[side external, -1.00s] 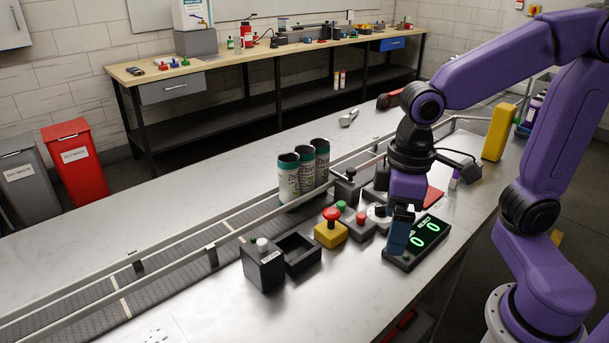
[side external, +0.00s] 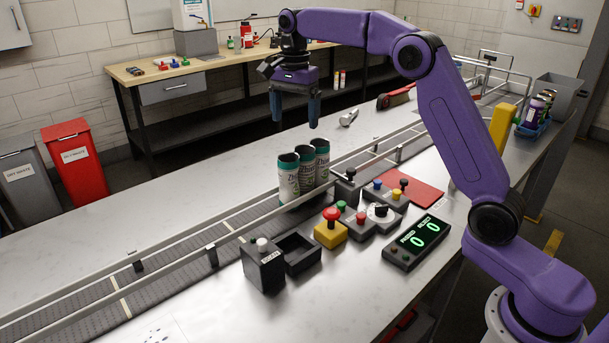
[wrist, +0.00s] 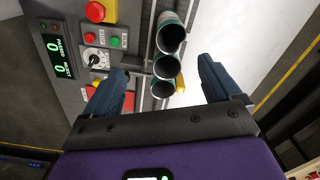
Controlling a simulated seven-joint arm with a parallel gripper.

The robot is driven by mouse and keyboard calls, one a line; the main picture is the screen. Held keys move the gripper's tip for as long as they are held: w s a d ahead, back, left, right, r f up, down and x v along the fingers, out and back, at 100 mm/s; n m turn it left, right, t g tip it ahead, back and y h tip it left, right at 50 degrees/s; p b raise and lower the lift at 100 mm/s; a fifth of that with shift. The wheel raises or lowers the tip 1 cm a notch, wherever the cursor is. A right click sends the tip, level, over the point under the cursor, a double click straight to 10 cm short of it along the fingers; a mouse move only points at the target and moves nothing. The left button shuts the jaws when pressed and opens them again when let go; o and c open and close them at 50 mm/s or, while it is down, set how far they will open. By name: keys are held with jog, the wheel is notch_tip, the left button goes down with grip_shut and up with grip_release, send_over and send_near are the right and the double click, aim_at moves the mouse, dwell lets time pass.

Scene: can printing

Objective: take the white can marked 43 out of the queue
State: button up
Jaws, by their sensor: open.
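Three white cans with dark green rims and open tops stand upright in a row on the conveyor: a front can (side external: 289,180), a middle can (side external: 304,170) and a back can (side external: 321,160). No number 43 can be read on any of them. In the wrist view I look down on their open mouths, the cans (wrist: 171,38), (wrist: 166,66) and (wrist: 163,88). My gripper (side external: 295,118) is open and empty, fingers pointing down, raised above the cans and not touching them. Its fingers also show in the wrist view (wrist: 160,76), spread to either side of the row.
Metal guide rails (side external: 222,240) flank the conveyor (side external: 150,280). In front stand a yellow block with a red button (side external: 330,230), a dial box (side external: 382,213), a counter display (side external: 417,241) reading zeros, and an empty black tray (side external: 298,252). Bench beyond the conveyor is mostly clear.

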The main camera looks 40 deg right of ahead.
aim_at(303, 149)
jog(key=w+d+m, duration=0.3)
jog(key=d+m, duration=0.1)
jog(key=d, duration=0.1)
notch_tip(303, 149, down, 12)
jog(key=shift+s+a+f, duration=0.1)
jog(key=shift+s, duration=0.05)
jog(key=shift+s+f, duration=0.15)
jog(key=shift+f, duration=2.45)
jog(key=c, duration=1.1)
